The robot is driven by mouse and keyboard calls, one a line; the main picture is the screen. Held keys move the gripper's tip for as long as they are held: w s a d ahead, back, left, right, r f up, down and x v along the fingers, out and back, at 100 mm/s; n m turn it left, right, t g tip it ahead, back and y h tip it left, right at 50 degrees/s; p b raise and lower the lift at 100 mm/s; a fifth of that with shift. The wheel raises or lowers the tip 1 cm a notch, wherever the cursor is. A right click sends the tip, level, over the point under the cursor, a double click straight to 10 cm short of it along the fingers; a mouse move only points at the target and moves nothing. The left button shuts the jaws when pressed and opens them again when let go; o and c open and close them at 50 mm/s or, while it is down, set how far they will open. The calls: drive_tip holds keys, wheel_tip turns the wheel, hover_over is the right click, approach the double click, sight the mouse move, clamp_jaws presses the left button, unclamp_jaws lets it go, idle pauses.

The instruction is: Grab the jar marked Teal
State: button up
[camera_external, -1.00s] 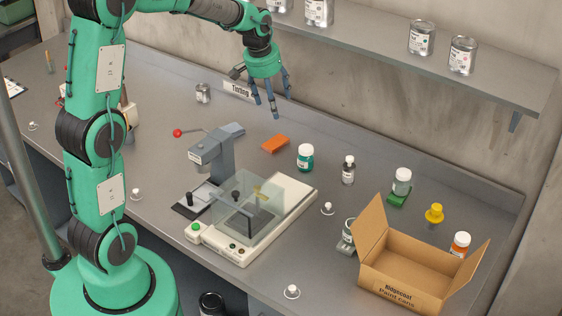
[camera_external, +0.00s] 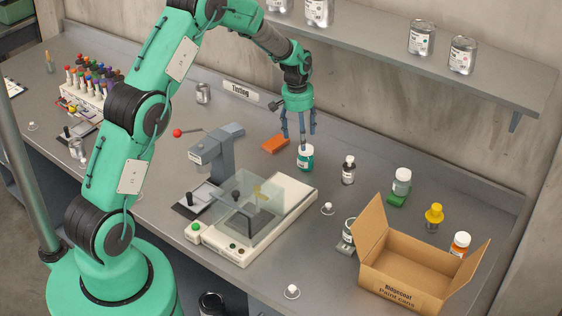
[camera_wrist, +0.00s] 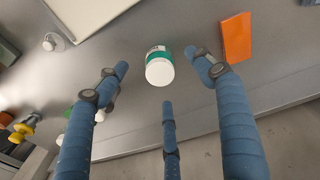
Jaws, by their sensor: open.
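The teal jar (camera_external: 305,159) has a white lid and a pale label, too small to read, and stands upright on the grey bench. In the wrist view the jar (camera_wrist: 159,67) shows its white lid and teal side, ahead of and between my fingers. My gripper (camera_external: 302,135) is open and empty, pointing down just above the jar, its fingertips close to the lid. In the wrist view my gripper (camera_wrist: 165,82) has its three blue fingers spread around the jar's near side. I cannot tell whether any finger touches it.
An orange block (camera_external: 275,144) lies left of the jar. A balance with a clear cover (camera_external: 250,210) and a grey press (camera_external: 215,155) stand in front. A cardboard box (camera_external: 410,275) is at front right. A shelf (camera_external: 480,75) overhangs behind.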

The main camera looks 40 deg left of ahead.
sight(306, 157)
drive_tip(key=shift+m+g, duration=0.4)
drive_tip(key=shift+m, duration=0.1)
drive_tip(key=f+p, duration=0.1)
drive_tip(key=w+f+p, duration=0.1)
drive_tip(key=f, duration=0.1)
drive_tip(key=w+d+f+p, duration=0.1)
drive_tip(key=shift+f, duration=0.4)
drive_tip(key=shift+f, duration=0.15)
drive_tip(key=shift+f, duration=2.4)
drive_tip(key=shift+c, duration=0.5)
drive_tip(key=c, duration=1.3)
